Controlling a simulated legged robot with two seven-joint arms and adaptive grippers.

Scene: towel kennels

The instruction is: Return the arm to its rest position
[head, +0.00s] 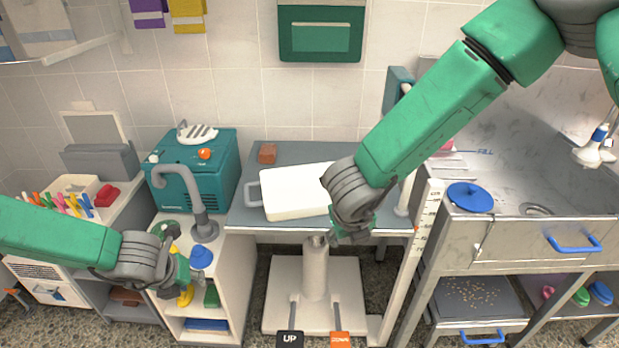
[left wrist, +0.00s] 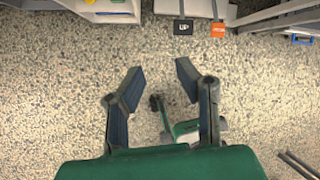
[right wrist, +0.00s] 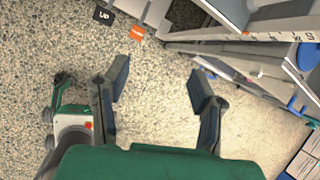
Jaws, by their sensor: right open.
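My left arm comes in from the left in the head view, and its gripper (head: 184,277) hangs in front of the white shelf unit. My right arm reaches down from the upper right in the head view. Its gripper (head: 350,226) is at the front edge of the grey table (head: 240,213), beside the white tray, and its fingers are mostly hidden by the wrist. In the right wrist view the right gripper (right wrist: 159,85) is open and empty over the floor.
A white tray (head: 292,192) and an orange-brown block (head: 267,153) rest on the table. A teal machine (head: 195,170) with a grey hose stands left of it. A steel sink (head: 510,190) stands right. UP (head: 289,339) and DOWN (head: 340,340) pedals are below.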

